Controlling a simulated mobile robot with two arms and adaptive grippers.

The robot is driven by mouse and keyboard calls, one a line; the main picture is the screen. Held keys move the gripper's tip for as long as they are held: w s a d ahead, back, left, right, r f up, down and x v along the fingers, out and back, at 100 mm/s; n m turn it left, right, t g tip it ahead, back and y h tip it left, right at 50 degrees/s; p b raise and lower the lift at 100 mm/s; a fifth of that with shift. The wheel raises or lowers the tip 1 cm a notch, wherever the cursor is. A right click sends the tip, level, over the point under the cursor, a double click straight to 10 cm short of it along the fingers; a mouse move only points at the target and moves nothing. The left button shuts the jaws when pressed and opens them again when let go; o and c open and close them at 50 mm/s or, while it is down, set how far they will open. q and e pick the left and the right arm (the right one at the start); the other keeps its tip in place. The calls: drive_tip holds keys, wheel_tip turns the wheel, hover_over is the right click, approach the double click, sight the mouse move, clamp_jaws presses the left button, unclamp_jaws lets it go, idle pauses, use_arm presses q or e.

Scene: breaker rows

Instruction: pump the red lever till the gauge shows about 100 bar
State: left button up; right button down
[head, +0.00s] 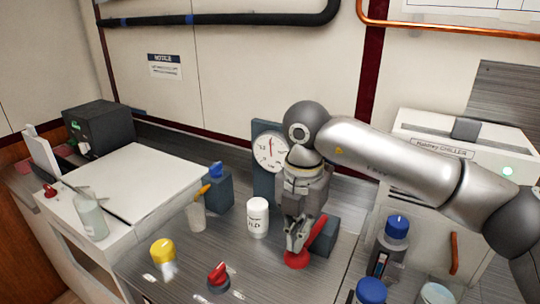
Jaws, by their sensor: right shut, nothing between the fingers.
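The round white gauge (270,150) sits on an upright blue-grey panel. Its red needle points nearly straight up; the numbers are too small to read. My right gripper (296,246) points down, shut and empty, just above a red part (297,260), which looks like the end of the red lever. The gripper hides much of it, and I cannot tell if they touch. A blue-grey block (326,236) stands just right of the fingers. The gripper and wrist cover the area below and right of the gauge. My left gripper is not in view.
A white bottle (258,218) stands close left of the gripper. A red knob (218,274) and a yellow-capped container (162,252) are at the front. Blue-capped bottles (395,232) stand to the right. A beige chiller unit (470,150) is behind my right arm.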

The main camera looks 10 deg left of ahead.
drive_tip(key=shift+r+p, duration=1.1)
drive_tip(key=shift+r, duration=1.3)
drive_tip(key=shift+r, duration=0.1)
